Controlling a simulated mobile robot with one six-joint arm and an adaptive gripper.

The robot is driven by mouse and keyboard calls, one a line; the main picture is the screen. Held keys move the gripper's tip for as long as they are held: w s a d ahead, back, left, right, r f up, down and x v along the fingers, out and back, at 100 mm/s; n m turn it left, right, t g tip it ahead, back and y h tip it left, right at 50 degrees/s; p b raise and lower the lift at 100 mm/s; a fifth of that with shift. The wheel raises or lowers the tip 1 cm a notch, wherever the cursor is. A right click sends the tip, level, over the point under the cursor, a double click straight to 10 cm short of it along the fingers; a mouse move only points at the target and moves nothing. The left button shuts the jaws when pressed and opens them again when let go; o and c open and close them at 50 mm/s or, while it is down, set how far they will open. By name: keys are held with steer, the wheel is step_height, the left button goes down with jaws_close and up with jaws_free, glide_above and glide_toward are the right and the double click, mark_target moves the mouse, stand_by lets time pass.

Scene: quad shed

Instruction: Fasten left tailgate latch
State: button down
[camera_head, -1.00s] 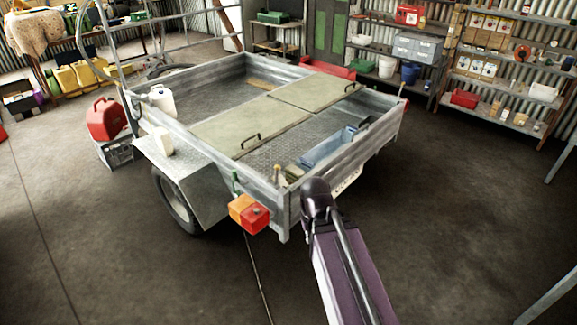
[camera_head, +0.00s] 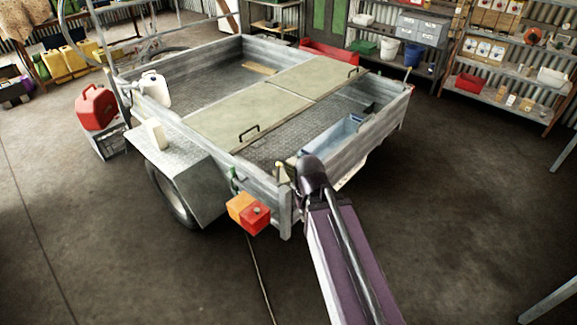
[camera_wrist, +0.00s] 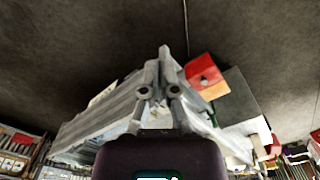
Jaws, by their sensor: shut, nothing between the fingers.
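The grey metal tailgate (camera_head: 368,139) stands upright across the trailer's near right end. Its left corner post (camera_head: 285,213) is beside the orange and red tail light (camera_head: 248,213). A small yellowish upright piece (camera_head: 281,173) at that corner may be the left latch; its fastened state cannot be told. My arm reaches to this corner and hides part of it in the head view. In the wrist view, my gripper (camera_wrist: 163,52) is shut and empty, its fingertips in front of the corner. Contact cannot be told. The tail light (camera_wrist: 204,77) shows just right of the fingers.
A blue tray (camera_head: 328,144) lies inside the trailer behind the tailgate, beside flat greenish lids (camera_head: 240,112). The mudguard and wheel (camera_head: 172,195) stick out at left. A red fuel can (camera_head: 96,107) stands farther left. The concrete floor (camera_head: 455,215) is open at right.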

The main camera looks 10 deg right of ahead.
steer(key=shift+a, duration=0.15)
steer(key=shift+w, duration=0.1)
steer(key=w+d+f+m+t+y+b, duration=0.1)
steer(key=w+d+m+t+y+b, duration=0.2)
steer(key=w+m, duration=0.7)
steer(key=w+d+f+m+t+y+b, duration=0.1)
steer(key=w+d+m+t+y+b, duration=0.3)
steer(key=w+d+m+b, duration=0.3)
steer(key=w+m+y, duration=0.1)
steer(key=w+m, duration=0.3)
steer(key=m, duration=0.4)
steer(key=shift+w+d+y, duration=0.15)
steer(key=shift+y, duration=0.15)
